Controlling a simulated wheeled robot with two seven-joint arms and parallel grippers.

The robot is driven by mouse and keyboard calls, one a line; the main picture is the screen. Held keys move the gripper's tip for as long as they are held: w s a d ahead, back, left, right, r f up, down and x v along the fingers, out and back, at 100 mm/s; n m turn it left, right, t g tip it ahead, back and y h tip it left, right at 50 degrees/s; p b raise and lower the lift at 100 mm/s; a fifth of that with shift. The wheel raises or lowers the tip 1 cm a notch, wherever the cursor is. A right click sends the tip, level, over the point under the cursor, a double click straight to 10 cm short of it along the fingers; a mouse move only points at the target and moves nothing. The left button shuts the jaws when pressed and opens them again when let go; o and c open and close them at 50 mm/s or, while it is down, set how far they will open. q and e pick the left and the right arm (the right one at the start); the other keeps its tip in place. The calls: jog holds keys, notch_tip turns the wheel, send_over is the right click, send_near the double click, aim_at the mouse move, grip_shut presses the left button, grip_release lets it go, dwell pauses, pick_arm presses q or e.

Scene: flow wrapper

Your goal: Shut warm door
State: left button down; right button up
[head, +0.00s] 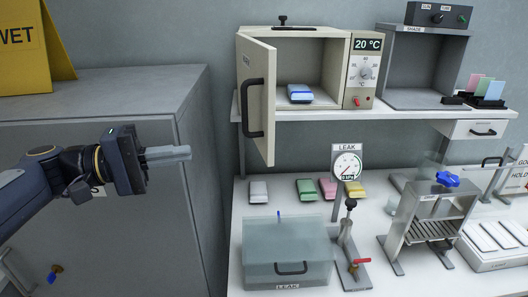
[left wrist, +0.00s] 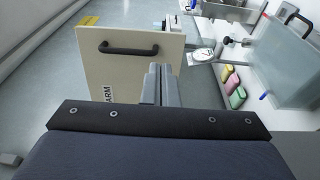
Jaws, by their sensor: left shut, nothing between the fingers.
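The warm door (head: 258,98) is a beige panel hinged at the left side of a beige cabinet (head: 346,62) on the upper shelf. It stands wide open, swung out toward me, with a black handle (head: 253,108) on it. In the left wrist view the door (left wrist: 128,70) shows with its handle (left wrist: 128,49) and a label partly reading "ARM". A blue packet (head: 300,93) lies inside the cabinet. My left gripper (head: 185,153) is shut and empty, to the left of the door and apart from it in the head view. My right gripper is not in view.
A grey cabinet (head: 100,110) with a yellow sign (head: 25,50) stands at the left, behind my left arm. The lower bench holds a clear leak box (head: 288,252), a gauge (head: 346,165) and several coloured packets (head: 307,189). A shade box (head: 425,65) stands right of the warm cabinet.

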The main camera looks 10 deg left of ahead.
aim_at(267, 143)
pick_arm(q)
jog(key=p+x, duration=0.3)
jog(key=x, duration=1)
jog(key=shift+d, duration=0.1)
